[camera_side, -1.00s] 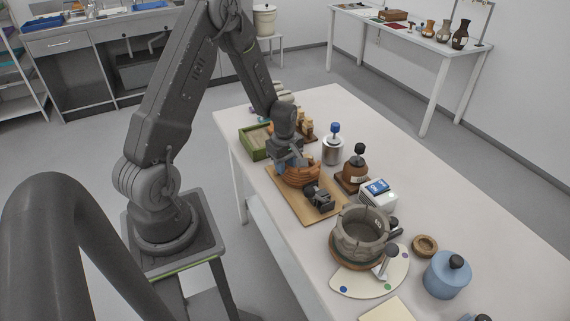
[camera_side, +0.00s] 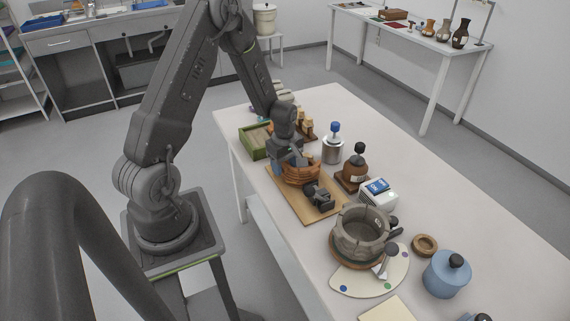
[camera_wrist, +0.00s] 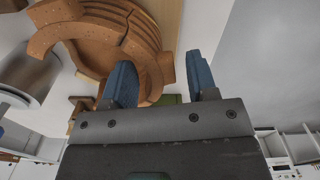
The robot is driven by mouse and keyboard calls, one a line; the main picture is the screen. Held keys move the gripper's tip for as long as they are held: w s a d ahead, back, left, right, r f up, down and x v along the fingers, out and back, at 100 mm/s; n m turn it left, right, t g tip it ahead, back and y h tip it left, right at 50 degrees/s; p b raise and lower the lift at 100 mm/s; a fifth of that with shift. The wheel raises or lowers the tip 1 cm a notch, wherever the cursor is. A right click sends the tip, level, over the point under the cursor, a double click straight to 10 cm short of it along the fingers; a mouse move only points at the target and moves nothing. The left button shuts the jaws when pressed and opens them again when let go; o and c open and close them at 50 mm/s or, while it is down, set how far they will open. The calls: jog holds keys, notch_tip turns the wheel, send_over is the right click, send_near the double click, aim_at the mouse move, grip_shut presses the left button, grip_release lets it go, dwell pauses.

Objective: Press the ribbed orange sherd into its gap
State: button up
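The ribbed orange vessel (camera_side: 300,174) stands on a wooden board, just below my gripper (camera_side: 284,162) in the side view. The wrist view shows its curved ribbed walls (camera_wrist: 95,35) at the upper left, with a dark seam line in them. My gripper (camera_wrist: 160,85) has two blue fingers with a wide space between them. The end of an orange wall shows behind that space, partly covered by the left finger. No sherd is clearly gripped. I cannot tell which piece is the loose sherd or whether the fingers touch the vessel.
A black device (camera_side: 318,195) sits on the wooden board (camera_side: 328,212) close to the vessel. A green tray (camera_side: 256,143) lies behind. A metal canister (camera_side: 333,150), brown jar (camera_side: 355,173), white box (camera_side: 379,196) and grey pot (camera_side: 360,235) stand to the right.

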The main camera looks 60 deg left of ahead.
aim_at(285, 165)
jog(key=shift+o, duration=0.3)
notch_tip(285, 165, up, 14)
dwell(0.4)
jog(key=s+d+r+m+t, duration=0.2)
jog(key=s+d+r+m, duration=0.2)
jog(key=d+r+m, duration=0.6)
jog(key=s+d+r+m+t, duration=0.3)
jog(key=s+d+r+m, duration=0.2)
jog(key=s+d+m, duration=0.5)
jog(key=shift+s+d+r+t, duration=0.15)
jog(key=shift+d+r+t, duration=0.05)
jog(key=shift+d+t, duration=0.1)
